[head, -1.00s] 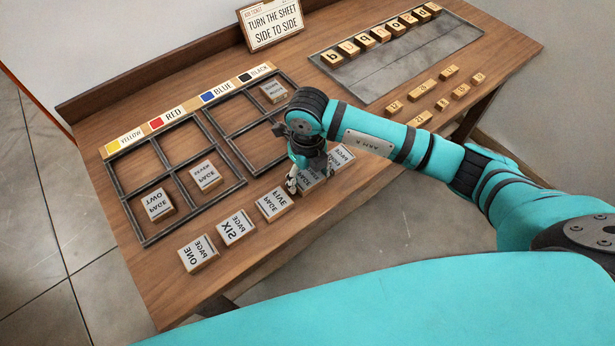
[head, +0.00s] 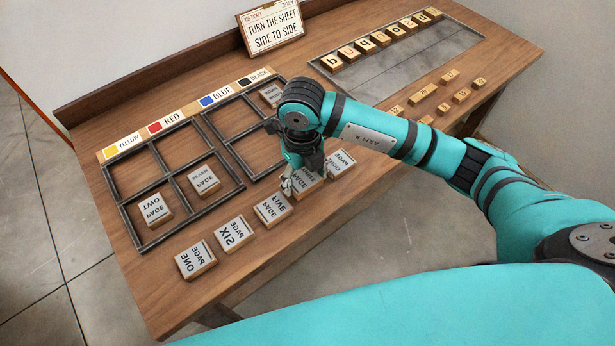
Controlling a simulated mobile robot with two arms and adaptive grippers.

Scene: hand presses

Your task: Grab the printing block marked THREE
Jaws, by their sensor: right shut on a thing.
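My right gripper (head: 290,184) points down at the row of printing blocks along the table's front edge. It is shut on a block (head: 308,183) whose face reads PAGE in mirrored letters. The gripper partly covers this block, and its number word is too small to read surely; it may be the THREE block. The block shows at about table level; I cannot tell whether it is lifted. My left gripper is not in view.
The FIVE block (head: 273,209) stands close on the left, with SIX (head: 233,234) and ONE (head: 195,260) beyond. Another block (head: 340,163) stands close on the right. Black frames (head: 152,187) hold TWO (head: 156,207) and other blocks. A sign (head: 270,27) stands behind.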

